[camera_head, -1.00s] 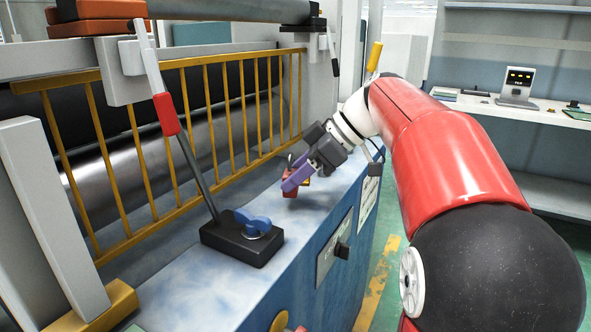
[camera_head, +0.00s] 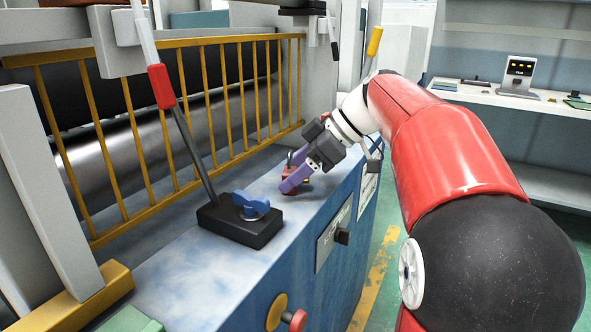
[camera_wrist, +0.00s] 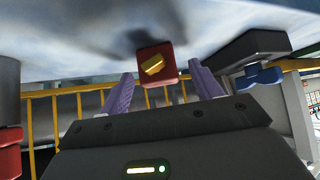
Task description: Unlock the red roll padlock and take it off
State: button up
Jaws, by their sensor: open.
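The red padlock (camera_head: 295,172) is on the blue-grey machine ledge, near the far end of the yellow railing. A grey shackle shows above its body in the head view. In the wrist view the red padlock (camera_wrist: 157,77) shows a gold piece (camera_wrist: 152,65) on its facing side. My gripper (camera_head: 289,182), with purple fingers, is at the padlock and partly covers it. In the wrist view my gripper (camera_wrist: 163,82) is open, with one finger on each side of the padlock. A gap shows beside each finger; I cannot tell whether either touches it.
A black block with a blue knob (camera_head: 251,207) stands on the ledge in front, beside a red-gripped lever (camera_head: 162,88). The yellow railing (camera_head: 183,122) runs behind the ledge. A red knob (camera_head: 298,320) and a black knob (camera_head: 342,236) stick out of the front panel.

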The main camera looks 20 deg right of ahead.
jog(key=p+v, duration=0.1)
jog(key=v, duration=0.6)
jog(key=shift+d+r, duration=0.25)
jog(key=shift+d, duration=0.05)
dwell(0.3)
